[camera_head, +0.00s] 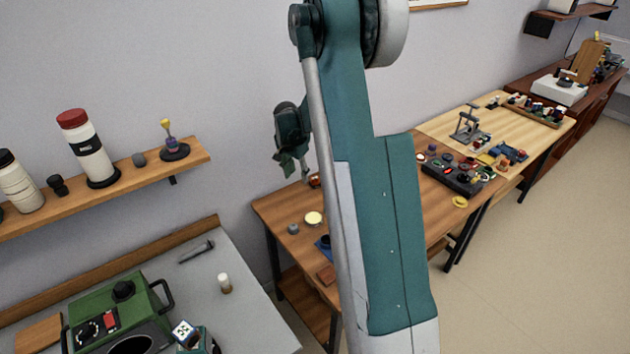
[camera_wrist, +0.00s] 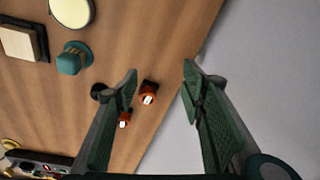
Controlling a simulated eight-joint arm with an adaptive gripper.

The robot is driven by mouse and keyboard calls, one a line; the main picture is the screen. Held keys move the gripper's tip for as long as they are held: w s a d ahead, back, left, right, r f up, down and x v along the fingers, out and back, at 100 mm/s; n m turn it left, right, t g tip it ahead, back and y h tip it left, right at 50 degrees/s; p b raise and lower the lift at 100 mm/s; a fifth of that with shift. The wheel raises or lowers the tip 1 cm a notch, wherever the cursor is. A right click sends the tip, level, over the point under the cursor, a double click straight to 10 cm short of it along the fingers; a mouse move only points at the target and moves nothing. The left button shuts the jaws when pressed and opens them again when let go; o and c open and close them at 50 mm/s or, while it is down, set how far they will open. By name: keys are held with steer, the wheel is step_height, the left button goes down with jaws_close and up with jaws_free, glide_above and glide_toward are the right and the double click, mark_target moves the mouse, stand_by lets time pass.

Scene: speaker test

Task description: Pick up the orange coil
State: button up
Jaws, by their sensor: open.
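A small orange-red piece with a dark top and a white mark, likely the orange coil (camera_wrist: 149,88), lies on the wooden table in the wrist view, between my fingers as seen. A second, smaller orange piece (camera_wrist: 124,121) with a white mark shows by the left finger, partly hidden; I cannot tell for sure which is the coil. In the head view an orange piece (camera_head: 315,180) shows below my gripper (camera_head: 296,168), partly hidden by my arm. My gripper is open and empty (camera_wrist: 160,72), above the table near its wall-side edge.
A dark round piece (camera_wrist: 99,91) sits by the left finger. The grey wall (camera_wrist: 245,70) is close on the right. A control box (camera_head: 452,174) stands farther along the table.

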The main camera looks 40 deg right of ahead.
mark_target(315, 178)
steer(key=d+m, duration=0.1)
steer(key=d, duration=0.2)
steer(key=d+m+y+p, duration=0.1)
steer(key=d+m, duration=0.1)
steer(key=d, duration=0.1)
steer(key=d+m+g+y, duration=0.1)
steer(key=d+m, duration=0.1)
steer(key=d, duration=0.1)
steer(key=shift+w+d+f+p, duration=0.2)
steer(key=shift+w+f+p, duration=0.1)
steer(key=shift+f, duration=0.1)
steer(key=shift+f, duration=1.25)
steer(key=shift+f, duration=0.1)
steer(key=shift+f+b, duration=0.5)
steer(key=shift+f, duration=2)
steer(key=shift+c, duration=0.7)
steer(key=c, duration=0.9)
